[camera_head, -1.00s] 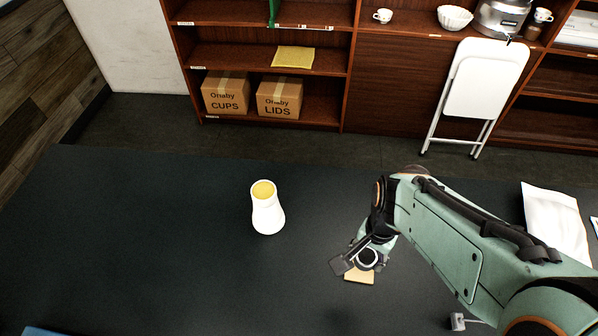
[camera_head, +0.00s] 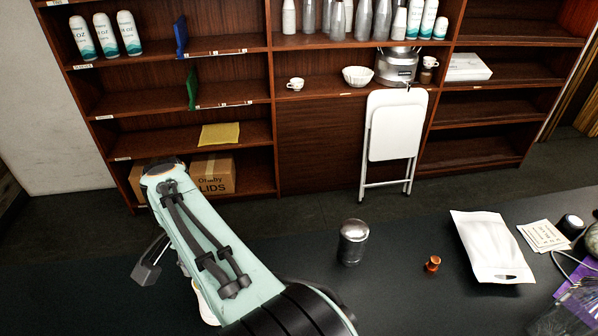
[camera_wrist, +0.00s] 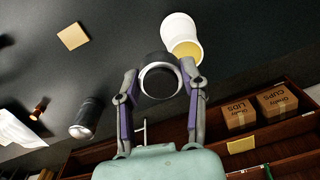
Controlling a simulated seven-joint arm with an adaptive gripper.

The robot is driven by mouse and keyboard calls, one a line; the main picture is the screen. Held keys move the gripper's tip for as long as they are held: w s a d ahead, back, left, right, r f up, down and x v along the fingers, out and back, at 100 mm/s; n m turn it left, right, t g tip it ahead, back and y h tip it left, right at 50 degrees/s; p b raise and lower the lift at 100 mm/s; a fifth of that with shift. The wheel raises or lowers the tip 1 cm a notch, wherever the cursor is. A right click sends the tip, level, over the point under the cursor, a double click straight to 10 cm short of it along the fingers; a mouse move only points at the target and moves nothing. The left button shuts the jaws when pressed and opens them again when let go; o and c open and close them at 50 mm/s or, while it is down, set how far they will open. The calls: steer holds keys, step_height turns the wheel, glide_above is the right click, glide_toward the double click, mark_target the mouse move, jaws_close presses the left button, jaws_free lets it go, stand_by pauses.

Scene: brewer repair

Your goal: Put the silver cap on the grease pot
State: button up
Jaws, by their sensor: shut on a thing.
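My gripper (camera_wrist: 158,76) is shut on the silver cap (camera_wrist: 160,80), a short round piece with a bright rim and a dark side, held between both fingers. The grease pot (camera_wrist: 181,33) is a white flared pot with yellow grease at its open mouth. In the wrist view the pot appears just beyond the cap and to its right. I cannot tell the exact gap between them. In the head view my arm hides the cap and most of the pot; only a white sliver of it (camera_head: 207,306) shows, and one finger of my gripper (camera_head: 147,272) sticks out at left.
A metal canister (camera_head: 353,243), a small orange-brown piece (camera_head: 432,264) and a white pouch (camera_head: 490,247) stand or lie on the dark table to the right. A tan square (camera_wrist: 73,36) lies on the table. Shelves with boxes and a folded white chair (camera_head: 395,130) are behind.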

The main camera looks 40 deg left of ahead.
steer(key=a+f, duration=0.1)
steer(key=f, duration=0.1)
steer(key=w+a+f, duration=0.1)
steer(key=a, duration=0.1)
steer(key=a+f, duration=0.1)
steer(key=f, duration=0.1)
steer(key=shift+w+a+f, duration=0.35)
steer(key=shift+a+f, duration=0.15)
steer(key=shift+f, duration=1.55)
steer(key=shift+f, duration=0.1)
steer(key=o, duration=1.2)
